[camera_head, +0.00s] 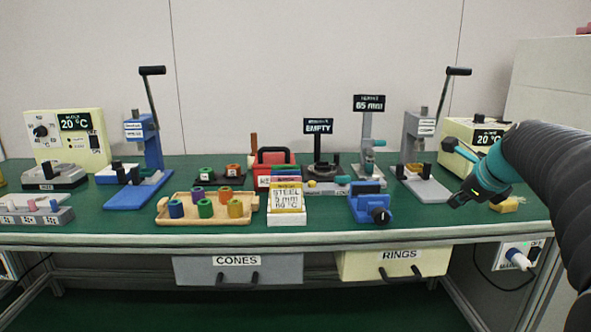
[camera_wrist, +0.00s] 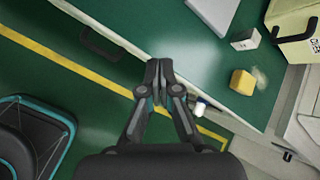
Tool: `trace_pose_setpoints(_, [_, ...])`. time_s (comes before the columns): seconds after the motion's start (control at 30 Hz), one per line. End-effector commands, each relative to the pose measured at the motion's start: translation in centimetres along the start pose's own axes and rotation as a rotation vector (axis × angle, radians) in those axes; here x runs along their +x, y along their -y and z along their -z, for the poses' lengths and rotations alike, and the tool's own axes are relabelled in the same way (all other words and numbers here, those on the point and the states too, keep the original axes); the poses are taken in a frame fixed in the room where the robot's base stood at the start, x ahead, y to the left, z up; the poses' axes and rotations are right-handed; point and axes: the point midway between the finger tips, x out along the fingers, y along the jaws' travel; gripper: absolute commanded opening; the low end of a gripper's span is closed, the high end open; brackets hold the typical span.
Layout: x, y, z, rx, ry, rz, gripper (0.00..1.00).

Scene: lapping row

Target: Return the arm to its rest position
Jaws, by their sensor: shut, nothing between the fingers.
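My gripper (camera_head: 466,195) is at the right of the head view, at the end of my dark arm, over the right front part of the green bench. In the wrist view my gripper (camera_wrist: 157,66) points down with its fingertips together and nothing between them. It hangs around the bench's front edge, apart from the things on the bench. A yellow block (camera_wrist: 242,82) lies on the bench to the right of the fingers in the wrist view. It also shows just beside my gripper in the head view (camera_head: 507,205).
A grey press (camera_head: 428,188) and a cream 20 °C box (camera_head: 459,133) stand near my gripper. A blue clamp (camera_head: 366,205), a wooden tray (camera_head: 163,215) and a blue press (camera_head: 138,194) stand further left. Two drawers hang below the bench, CONES (camera_head: 195,270) and RINGS (camera_head: 430,265).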

Motion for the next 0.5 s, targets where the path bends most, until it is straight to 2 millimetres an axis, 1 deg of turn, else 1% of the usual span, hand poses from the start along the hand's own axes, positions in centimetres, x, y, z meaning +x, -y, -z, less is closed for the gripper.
trace_pose_setpoints(0.03, [0.4,-0.8,0.9,-0.094,-0.021,-0.018,0.00])
trace_pose_setpoints(0.1, [0.7,-2.1,2.1,-0.253,-0.047,-0.043,0.00])
trace_pose_setpoints(0.17, [0.7,-3.4,2.9,-0.393,-0.064,-0.069,0.00])
trace_pose_setpoints(0.27, [0.7,-6.0,4.1,-0.637,-0.085,-0.118,0.00])
trace_pose_setpoints(0.37, [0.4,-9.0,5.1,-0.888,-0.093,-0.173,0.00])
trace_pose_setpoints(0.47, [-0.2,-12.3,6.0,-1.150,-0.090,-0.233,0.00])
trace_pose_setpoints(0.5, [-0.5,-13.8,6.4,-1.259,-0.084,-0.258,0.00])
